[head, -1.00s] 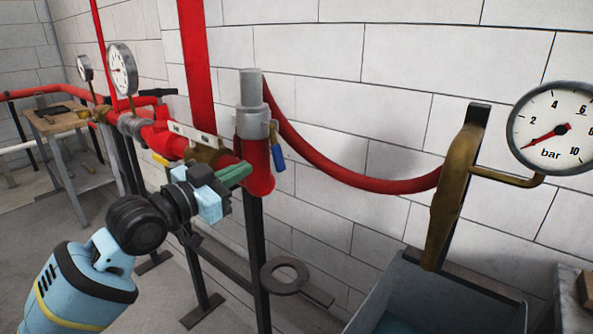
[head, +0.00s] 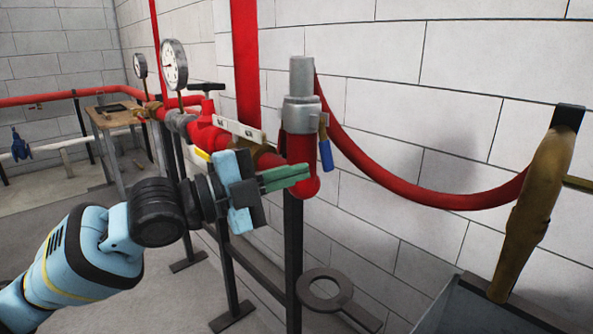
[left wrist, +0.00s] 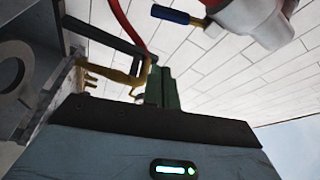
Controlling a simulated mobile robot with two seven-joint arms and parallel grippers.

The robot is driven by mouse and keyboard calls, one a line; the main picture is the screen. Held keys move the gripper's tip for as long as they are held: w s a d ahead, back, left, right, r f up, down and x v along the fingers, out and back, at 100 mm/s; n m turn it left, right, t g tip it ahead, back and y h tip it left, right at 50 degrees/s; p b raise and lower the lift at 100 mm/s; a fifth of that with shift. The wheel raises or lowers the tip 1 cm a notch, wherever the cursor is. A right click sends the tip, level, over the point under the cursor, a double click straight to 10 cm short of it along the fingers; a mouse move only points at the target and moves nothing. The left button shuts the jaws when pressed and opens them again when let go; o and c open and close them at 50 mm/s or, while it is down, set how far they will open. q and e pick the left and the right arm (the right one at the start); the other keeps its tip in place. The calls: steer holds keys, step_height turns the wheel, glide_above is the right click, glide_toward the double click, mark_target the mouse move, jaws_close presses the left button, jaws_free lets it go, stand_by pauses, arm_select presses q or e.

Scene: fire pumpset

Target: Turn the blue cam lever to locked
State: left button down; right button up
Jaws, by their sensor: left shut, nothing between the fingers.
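The blue cam lever (head: 326,152) hangs down on the right side of the grey metal coupling (head: 302,114), at the top of the red pipe elbow. In the left wrist view the blue lever (left wrist: 171,14) shows at the top, beside the coupling (left wrist: 252,18). My left gripper (head: 308,172) has green fingers, shut and empty. In the head view its tips overlap the red elbow just below the coupling, to the left of and a little below the lever; I cannot tell whether they touch the pipe. My right gripper is not in view.
A red hose (head: 415,197) sags from the coupling to a brass nozzle (head: 532,205) on the right. A dark ring bracket (head: 324,290) juts out below. Gauges (head: 174,65) and red pipework stand at left. A grey bin (head: 468,300) is at lower right.

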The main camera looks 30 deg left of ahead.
mark_target(322, 160)
arm_select(q)
steer(key=w, duration=0.2)
steer(key=w+d, duration=0.1)
steer(key=w, duration=0.2)
steer(key=w+d, duration=0.1)
steer(key=w, duration=0.1)
steer(key=shift+w+d+f, duration=0.1)
steer(key=shift+w+d, duration=0.15)
steer(key=shift+w, duration=0.1)
steer(key=shift+w+a, duration=0.15)
steer(key=shift+a, duration=0.2)
